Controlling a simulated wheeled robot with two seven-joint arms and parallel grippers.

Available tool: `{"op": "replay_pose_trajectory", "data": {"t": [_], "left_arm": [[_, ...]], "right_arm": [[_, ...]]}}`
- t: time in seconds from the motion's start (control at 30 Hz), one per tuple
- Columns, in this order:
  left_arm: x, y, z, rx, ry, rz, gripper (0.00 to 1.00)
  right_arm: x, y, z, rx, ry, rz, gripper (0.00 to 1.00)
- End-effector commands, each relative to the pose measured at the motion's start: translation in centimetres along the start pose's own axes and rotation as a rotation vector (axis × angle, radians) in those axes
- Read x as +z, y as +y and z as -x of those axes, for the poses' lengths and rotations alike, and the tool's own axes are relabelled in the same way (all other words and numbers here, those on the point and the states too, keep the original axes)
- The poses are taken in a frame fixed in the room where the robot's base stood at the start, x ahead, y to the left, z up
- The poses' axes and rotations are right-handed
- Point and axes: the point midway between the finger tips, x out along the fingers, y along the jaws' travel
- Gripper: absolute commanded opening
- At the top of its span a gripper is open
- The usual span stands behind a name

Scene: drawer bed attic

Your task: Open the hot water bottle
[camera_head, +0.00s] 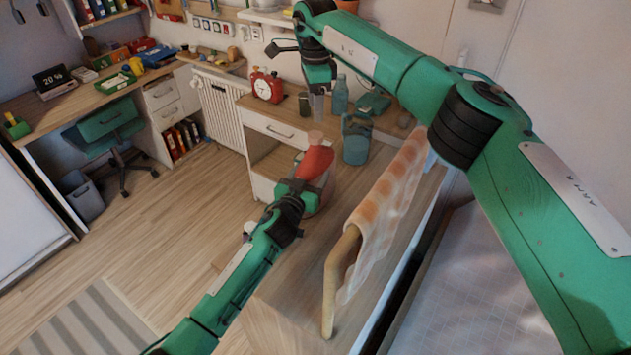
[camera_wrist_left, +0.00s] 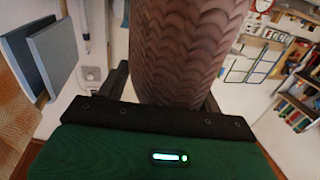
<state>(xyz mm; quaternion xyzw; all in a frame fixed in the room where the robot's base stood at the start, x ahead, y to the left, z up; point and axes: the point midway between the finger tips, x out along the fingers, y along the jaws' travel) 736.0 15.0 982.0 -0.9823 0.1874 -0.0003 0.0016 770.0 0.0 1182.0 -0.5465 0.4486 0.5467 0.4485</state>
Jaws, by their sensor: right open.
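The red hot water bottle (camera_head: 316,162) is at the end of my left gripper (camera_head: 300,186), above the front of the wooden worktop. In the left wrist view its ribbed, brownish-red body (camera_wrist_left: 185,50) fills the space between the two dark fingers of the left gripper (camera_wrist_left: 165,95), which is shut on it. A paler pinkish part, apparently the neck or cap (camera_head: 315,138), shows at its top. My right gripper (camera_head: 317,104) points down just above that top. It is open, with a visible gap to the bottle. The bottle's underside is hidden by the left gripper.
A teal jug (camera_head: 356,145) and a blue-green bottle (camera_head: 340,97) stand right of the right gripper. A red alarm clock (camera_head: 267,87) stands behind left. A patterned cloth (camera_head: 385,205) hangs over a wooden rail (camera_head: 332,280) at the front right. The floor at left is mostly clear.

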Motion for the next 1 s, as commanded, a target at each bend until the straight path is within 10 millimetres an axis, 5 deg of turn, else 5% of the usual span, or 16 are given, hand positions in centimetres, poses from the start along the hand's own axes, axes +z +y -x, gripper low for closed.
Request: {"op": "replay_pose_trajectory", "data": {"t": [0.03,0.23,0.47,1.0], "left_arm": [[0.02,-0.01,0.01,0.000,0.000,0.000,0.43],[0.03,-0.01,0.02,0.000,0.000,0.000,0.03],[0.04,-0.01,0.02,0.000,-0.001,0.000,0.02],[0.06,-0.01,0.02,0.000,-0.001,0.000,0.02]], "right_arm": [[0.00,0.00,0.00,0.000,0.000,0.000,0.55],[0.01,0.00,0.00,0.000,0.000,-0.009,0.55],[0.02,0.00,-0.01,0.000,0.000,-0.191,0.55],[0.05,0.00,-0.01,0.000,0.000,-1.040,0.55]]}}
